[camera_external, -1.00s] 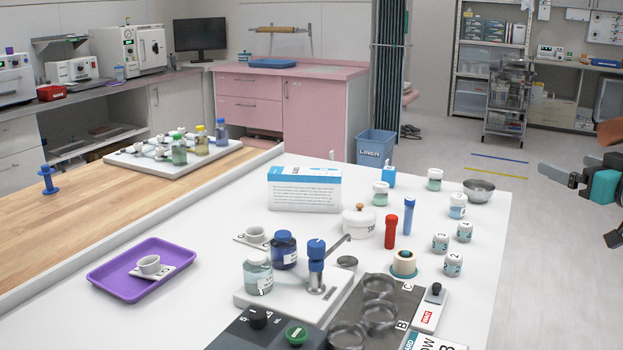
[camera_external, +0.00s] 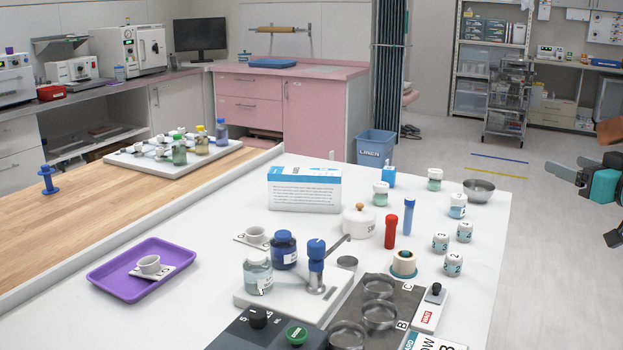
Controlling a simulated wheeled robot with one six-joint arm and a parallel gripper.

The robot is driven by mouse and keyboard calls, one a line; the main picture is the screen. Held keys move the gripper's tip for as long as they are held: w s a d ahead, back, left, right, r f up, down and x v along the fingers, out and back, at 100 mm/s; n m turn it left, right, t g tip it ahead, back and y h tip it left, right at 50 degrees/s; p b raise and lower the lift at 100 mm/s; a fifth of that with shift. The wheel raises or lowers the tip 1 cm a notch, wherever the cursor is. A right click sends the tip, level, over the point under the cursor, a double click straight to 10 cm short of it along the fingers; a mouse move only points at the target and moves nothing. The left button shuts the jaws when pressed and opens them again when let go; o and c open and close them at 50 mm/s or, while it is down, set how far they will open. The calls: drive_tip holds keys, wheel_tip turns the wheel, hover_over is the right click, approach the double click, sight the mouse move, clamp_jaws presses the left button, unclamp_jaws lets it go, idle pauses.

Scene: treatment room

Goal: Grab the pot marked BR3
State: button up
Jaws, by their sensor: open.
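Several small white-capped pots stand on the right part of the white table. Three of them, a left pot (camera_external: 440,243), a back pot (camera_external: 464,232) and a front pot (camera_external: 452,265), carry dark digits on their caps or sides. I cannot read BR3 on any of them for certain. Larger pots with greenish or bluish contents stand behind, such as one by the steel bowl (camera_external: 457,207). My gripper (camera_external: 565,168) is at the right edge, off the table and apart from all pots. It is open and empty, with its dark fingers pointing left.
A steel bowl (camera_external: 479,190) sits at the table's back right corner. Red (camera_external: 391,231) and blue (camera_external: 408,217) capped tubes stand left of the numbered pots. A cream and teal round item (camera_external: 404,262) and a white device (camera_external: 430,307) are nearby. Floor between table and gripper is clear.

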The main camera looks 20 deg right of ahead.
drive_tip(key=w+d+r+g, duration=0.1)
drive_tip(key=w+r+g, duration=0.15)
drive_tip(key=w, duration=0.45)
drive_tip(key=w+d+r+g, duration=0.1)
drive_tip(key=w+r, duration=0.2)
drive_tip(key=w, duration=0.5)
drive_tip(key=g, duration=1.2)
hover_over(436, 171)
drive_tip(key=s, duration=0.3)
wheel_tip(436, 171, down, 14)
drive_tip(key=shift+n, duration=0.3)
drive_tip(key=w+f, duration=0.1)
drive_tip(key=f, duration=0.4)
drive_tip(key=w+f, duration=0.1)
drive_tip(key=f, duration=0.5)
drive_tip(key=w+f, duration=0.1)
drive_tip(key=f, duration=0.5)
drive_tip(key=shift+w+f, duration=0.15)
drive_tip(key=shift+f, duration=0.05)
drive_tip(key=c, duration=1.1)
drive_tip(key=shift+o, duration=0.2)
